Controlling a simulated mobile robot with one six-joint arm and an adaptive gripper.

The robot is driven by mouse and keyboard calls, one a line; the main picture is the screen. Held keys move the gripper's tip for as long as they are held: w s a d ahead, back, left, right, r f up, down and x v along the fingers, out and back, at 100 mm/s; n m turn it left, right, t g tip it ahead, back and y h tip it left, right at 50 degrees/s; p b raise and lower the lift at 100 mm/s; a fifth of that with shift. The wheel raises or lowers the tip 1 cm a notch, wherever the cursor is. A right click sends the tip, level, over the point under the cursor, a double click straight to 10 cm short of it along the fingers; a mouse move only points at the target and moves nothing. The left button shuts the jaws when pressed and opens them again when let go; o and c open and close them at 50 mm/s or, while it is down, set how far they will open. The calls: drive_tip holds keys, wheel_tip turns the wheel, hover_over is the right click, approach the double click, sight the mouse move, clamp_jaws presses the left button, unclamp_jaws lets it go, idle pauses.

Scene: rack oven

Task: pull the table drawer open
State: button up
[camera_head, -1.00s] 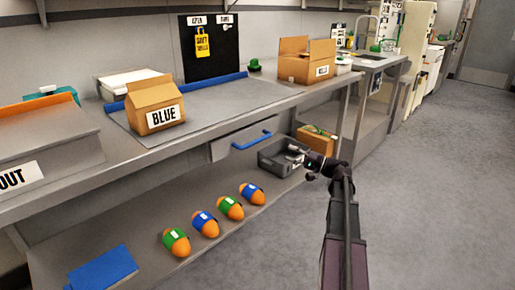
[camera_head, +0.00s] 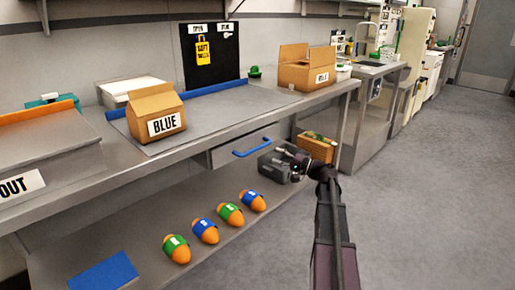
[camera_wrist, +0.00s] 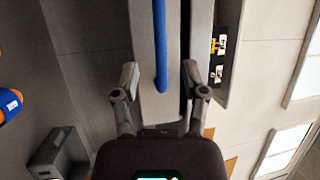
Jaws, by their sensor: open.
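The table drawer (camera_head: 225,156) sits under the steel worktop and looks shut or nearly so. Its blue bar handle (camera_head: 252,147) runs along the front. My gripper (camera_head: 287,158) is just right of the drawer, in front of the grey bin. In the wrist view my gripper (camera_wrist: 161,78) is open, with one finger on each side of the line of the blue handle (camera_wrist: 160,45). The handle's near end reaches between the fingertips in the picture. I cannot tell whether the fingers touch it. The drawer front (camera_wrist: 146,60) lies behind the handle.
A grey bin (camera_head: 270,167) and a wooden crate (camera_head: 316,148) stand on the lower shelf. Several orange capsules with green or blue bands (camera_head: 205,231) lie there too. A carton marked BLUE (camera_head: 155,108) and an open carton (camera_head: 306,72) stand on the worktop. The floor at right is clear.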

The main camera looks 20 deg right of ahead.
sight(257, 148)
drive_tip(key=p+x, duration=0.1)
drive_tip(key=x, duration=0.7)
drive_tip(key=shift+w+a, duration=0.15)
clamp_jaws()
